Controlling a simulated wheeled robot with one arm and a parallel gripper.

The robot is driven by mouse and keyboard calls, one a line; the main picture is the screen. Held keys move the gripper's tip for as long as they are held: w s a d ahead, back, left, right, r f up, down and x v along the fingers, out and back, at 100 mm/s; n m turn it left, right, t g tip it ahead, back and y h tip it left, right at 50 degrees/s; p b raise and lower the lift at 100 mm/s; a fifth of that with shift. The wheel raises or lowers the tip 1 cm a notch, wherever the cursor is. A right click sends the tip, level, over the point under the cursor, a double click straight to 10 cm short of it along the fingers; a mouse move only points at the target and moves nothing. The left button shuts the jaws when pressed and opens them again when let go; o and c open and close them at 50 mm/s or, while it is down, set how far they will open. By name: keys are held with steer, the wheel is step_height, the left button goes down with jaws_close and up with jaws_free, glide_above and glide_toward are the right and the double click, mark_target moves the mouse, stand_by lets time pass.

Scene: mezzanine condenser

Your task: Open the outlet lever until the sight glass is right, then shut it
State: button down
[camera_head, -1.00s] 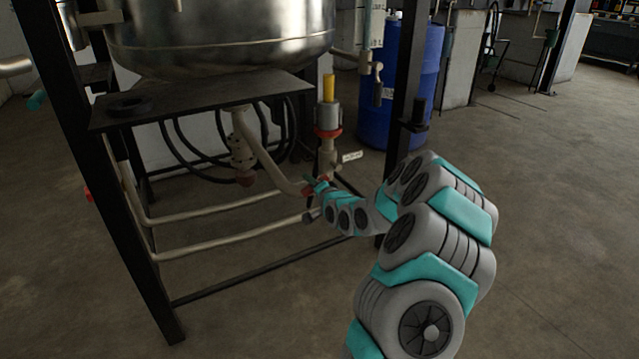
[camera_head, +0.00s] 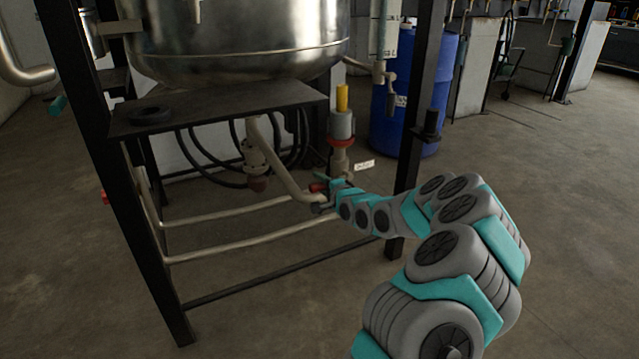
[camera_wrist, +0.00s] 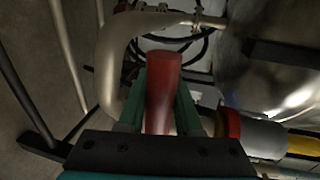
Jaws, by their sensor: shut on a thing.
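The red lever handle (camera_wrist: 163,88) lies between the two green fingers of my gripper (camera_wrist: 160,112) in the wrist view, and the fingers are shut on it. In the head view the red lever (camera_head: 318,187) shows as a small spot at the tip of my gripper (camera_head: 328,188), by the pale outlet pipe (camera_head: 280,170) under the tank. My fingers partly hide the valve there. A narrow upright gauge with a white scale plate (camera_head: 385,35) stands right of the tank; it may be the sight glass, but its level is too small to read.
The steel tank (camera_head: 235,45) sits in a black frame (camera_head: 110,190). A grey fitting with a red ring and yellow top (camera_head: 342,125) stands beside the lever, with a white tag (camera_head: 364,164). A blue drum (camera_head: 425,90) is behind. The floor at right is clear.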

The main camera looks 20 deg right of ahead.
steer(key=shift+r, duration=0.15)
steer(key=c, duration=0.6)
jaws_free()
steer(key=b+v, duration=0.1)
steer(key=v, duration=0.6)
steer(key=shift+s, duration=0.35)
